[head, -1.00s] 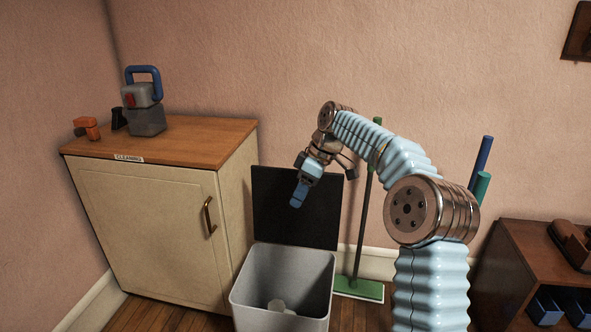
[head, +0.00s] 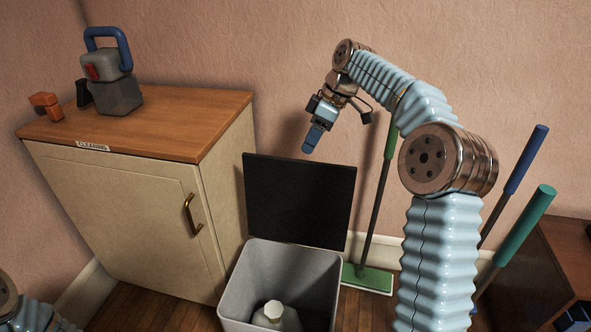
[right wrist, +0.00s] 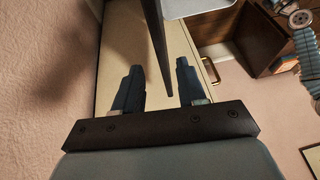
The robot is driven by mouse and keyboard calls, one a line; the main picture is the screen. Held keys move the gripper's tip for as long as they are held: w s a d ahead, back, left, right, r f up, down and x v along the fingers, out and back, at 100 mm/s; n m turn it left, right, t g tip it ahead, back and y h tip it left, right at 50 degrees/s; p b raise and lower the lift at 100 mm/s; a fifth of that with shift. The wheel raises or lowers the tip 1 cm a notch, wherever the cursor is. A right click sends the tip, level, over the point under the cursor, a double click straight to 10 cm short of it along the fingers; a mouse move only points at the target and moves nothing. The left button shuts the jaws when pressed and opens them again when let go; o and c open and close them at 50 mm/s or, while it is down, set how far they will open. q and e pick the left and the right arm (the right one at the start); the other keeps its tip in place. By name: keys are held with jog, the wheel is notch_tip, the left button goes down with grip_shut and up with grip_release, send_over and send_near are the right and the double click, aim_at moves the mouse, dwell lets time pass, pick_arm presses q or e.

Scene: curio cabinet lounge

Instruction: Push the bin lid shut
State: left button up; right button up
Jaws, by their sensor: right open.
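The grey bin (head: 235,292) stands on the floor to the right of the cabinet, its mouth open. Its black lid (head: 298,205) stands upright at the back of the mouth. My right gripper (head: 308,148) is open and empty, with its fingertips near the lid's top edge in the head view; touching or apart, I cannot tell. In the right wrist view my gripper's two blue fingers (right wrist: 158,82) are spread, and the dark lid (right wrist: 155,40) appears edge-on as a strip reaching toward the gap between them. A pale bottle (head: 274,314) is inside the bin. My left gripper is out of view.
A cream cabinet (head: 110,215) stands close left of the bin, with a blue-handled container (head: 115,90) and an orange object (head: 46,106) on top. A brown shelf unit (head: 545,265) stands at right.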

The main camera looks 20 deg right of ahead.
aim_at(295, 171)
jog(key=x, duration=1)
jog(key=shift+a+f+b, duration=0.1)
jog(key=shift+f+b, duration=0.2)
jog(key=shift+b, duration=0.1)
jog(key=shift+c, duration=0.4)
grip_shut()
